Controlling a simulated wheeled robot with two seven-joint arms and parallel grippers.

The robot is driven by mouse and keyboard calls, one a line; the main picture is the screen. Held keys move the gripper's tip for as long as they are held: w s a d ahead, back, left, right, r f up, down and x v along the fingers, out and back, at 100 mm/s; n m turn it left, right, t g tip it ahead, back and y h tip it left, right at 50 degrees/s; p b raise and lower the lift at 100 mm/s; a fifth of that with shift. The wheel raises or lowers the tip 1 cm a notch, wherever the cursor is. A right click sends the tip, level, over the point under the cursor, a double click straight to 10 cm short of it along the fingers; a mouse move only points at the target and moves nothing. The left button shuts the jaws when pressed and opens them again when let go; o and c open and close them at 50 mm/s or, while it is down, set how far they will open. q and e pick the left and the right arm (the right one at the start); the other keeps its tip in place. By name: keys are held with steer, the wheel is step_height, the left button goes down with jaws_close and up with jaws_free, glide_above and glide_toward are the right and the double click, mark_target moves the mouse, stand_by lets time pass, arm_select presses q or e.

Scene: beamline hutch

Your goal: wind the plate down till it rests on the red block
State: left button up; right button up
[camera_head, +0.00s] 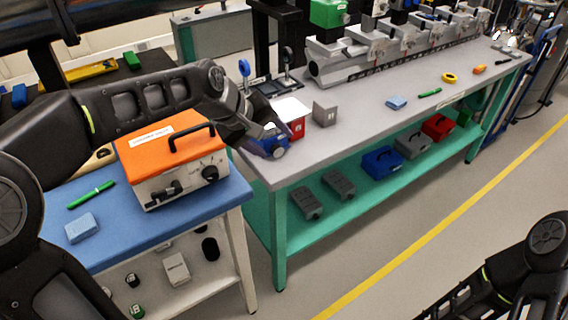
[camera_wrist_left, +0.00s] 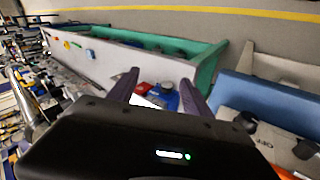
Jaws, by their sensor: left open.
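The white plate (camera_head: 291,108) is at the near left end of the grey bench, above the red block (camera_head: 298,129). I cannot tell whether there is a gap between them. A blue body with a knob (camera_head: 275,149) is beside them at the bench's edge, partly hidden by my left gripper (camera_head: 258,138). In the left wrist view the gripper (camera_wrist_left: 160,78) is open. The blue body (camera_wrist_left: 168,97), the red block (camera_wrist_left: 141,88) and part of the white plate (camera_wrist_left: 146,101) show between its fingers. I cannot tell whether the fingers touch anything.
A grey block (camera_head: 325,113) stands just right of the plate. An orange-topped instrument (camera_head: 172,165) sits on the blue bench (camera_head: 140,235) close below my left arm. A long metal rail (camera_head: 400,50) fills the grey bench's back. Its front middle is mostly clear.

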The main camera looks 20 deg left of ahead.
arm_select(q)
steer(key=s+d+f+m, duration=0.2)
steer(key=d+f+m, duration=0.15)
steer(key=f, duration=1.05)
steer(key=s+d+f+m, duration=0.2)
steer(key=d+f, duration=0.2)
steer(key=f, duration=0.9)
steer(key=s+d+f+g, duration=0.2)
steer(key=s+d+f, duration=0.1)
steer(key=s+f, duration=0.5)
steer(key=s+d+f+g+b, duration=0.1)
steer(key=s+d+f+g, duration=0.1)
steer(key=s+f, duration=0.7)
steer(key=s+m+g, duration=0.1)
steer(key=s, duration=0.5)
steer(key=shift+s+d, duration=0.15)
steer(key=shift+d, duration=0.25)
steer(key=shift+f, duration=0.1)
steer(key=shift+c, duration=0.2)
